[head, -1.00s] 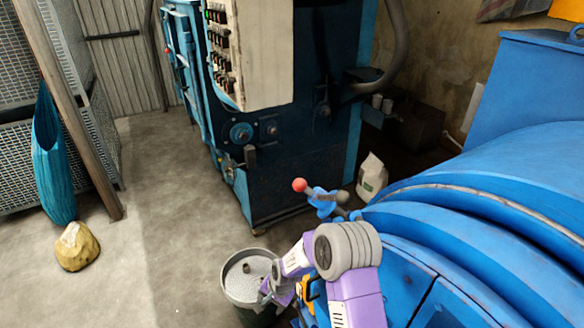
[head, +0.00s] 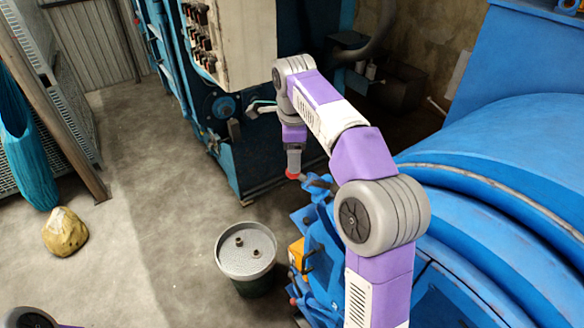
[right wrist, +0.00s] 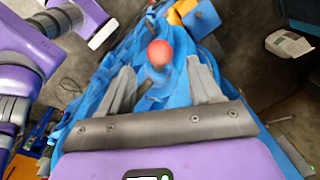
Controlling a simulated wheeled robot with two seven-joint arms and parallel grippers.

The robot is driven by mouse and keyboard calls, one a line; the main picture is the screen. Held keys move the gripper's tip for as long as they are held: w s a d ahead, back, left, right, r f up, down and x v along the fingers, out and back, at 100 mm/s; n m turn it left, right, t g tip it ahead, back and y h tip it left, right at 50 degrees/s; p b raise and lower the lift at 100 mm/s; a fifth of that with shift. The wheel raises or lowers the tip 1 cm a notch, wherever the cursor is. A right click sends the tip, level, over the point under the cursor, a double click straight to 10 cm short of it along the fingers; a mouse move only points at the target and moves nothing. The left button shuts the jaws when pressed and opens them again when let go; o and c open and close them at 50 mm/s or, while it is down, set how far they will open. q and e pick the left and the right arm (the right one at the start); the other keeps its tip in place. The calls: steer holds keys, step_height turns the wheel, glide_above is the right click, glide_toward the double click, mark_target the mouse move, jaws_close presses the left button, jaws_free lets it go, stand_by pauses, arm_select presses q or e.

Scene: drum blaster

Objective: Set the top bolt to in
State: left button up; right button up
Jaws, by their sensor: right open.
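A red ball knob (head: 292,174) stands on the blue drum machine's (head: 470,150) front side. It also shows in the right wrist view (right wrist: 160,53), on a lever that rises between my fingers. My right gripper (right wrist: 161,78) is open, with one finger on each side of the lever; I cannot tell whether either touches it. In the head view the right gripper (head: 293,160) points down at the knob, its fingers hard to make out. I cannot tell which part is the top bolt. My left gripper is out of view.
A grey bucket (head: 225,262) with two small fittings in it stands on the floor left of the machine. A dark blue cabinet (head: 258,160) with a switch panel (head: 235,45) stands behind. Open floor lies between.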

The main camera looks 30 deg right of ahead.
steer(key=f, duration=0.2)
steer(key=f+b, duration=0.1)
steer(key=f, duration=0.4)
steer(key=shift+w+d+f, duration=0.1)
steer(key=shift+w, duration=0.2)
steer(key=shift+s, duration=0.15)
steer(key=shift+c, duration=0.3)
jaws_close()
